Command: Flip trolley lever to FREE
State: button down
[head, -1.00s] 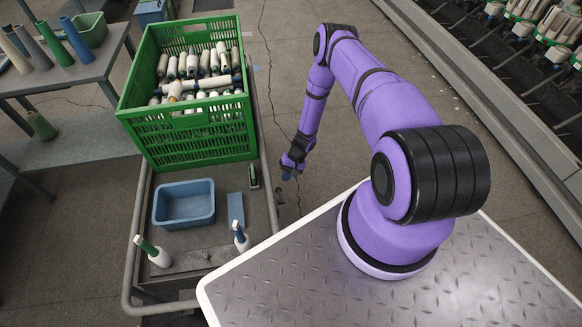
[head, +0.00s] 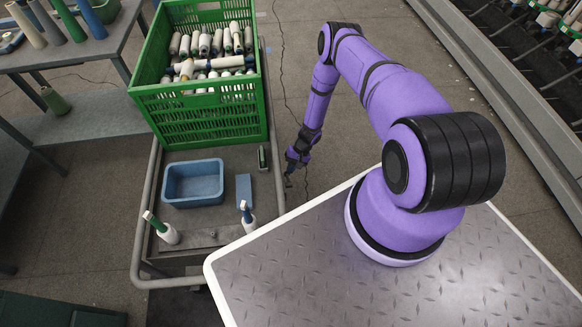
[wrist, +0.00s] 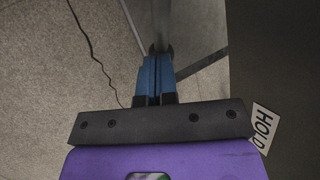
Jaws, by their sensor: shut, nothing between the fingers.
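The trolley (head: 141,235) is a grey-decked cart with a tubular frame, left of my base in the head view. My gripper (head: 289,181) hangs low just off the trolley's right side. In the wrist view its blue fingers (wrist: 158,78) are shut together and empty. A grey metal bar with a dark end (wrist: 160,49) lies just beyond the fingertips; I cannot tell whether it is the lever or whether they touch. A white label reading HOLD (wrist: 264,127) is at right. I cannot make out the lever for certain in either view, nor its position.
On the trolley are a green crate (head: 200,130) of yarn cones, a blue tub (head: 193,183), two spray bottles (head: 164,229) (head: 248,217) and a blue block (head: 244,190). A table (head: 80,50) with cones is at left.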

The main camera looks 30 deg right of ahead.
jog(key=s+a+f+g+y, duration=0.1)
jog(key=s+a+f+g, duration=0.1)
jog(key=s+f, duration=0.5)
jog(key=shift+s+a+m, duration=0.3)
jog(key=shift+a, duration=0.3)
jog(key=shift+r, duration=0.1)
dwell(0.6)
jog(key=v, duration=1)
jog(key=shift+w+d+r, duration=0.15)
jog(key=shift+d+r, duration=0.1)
jog(key=shift+d, duration=0.05)
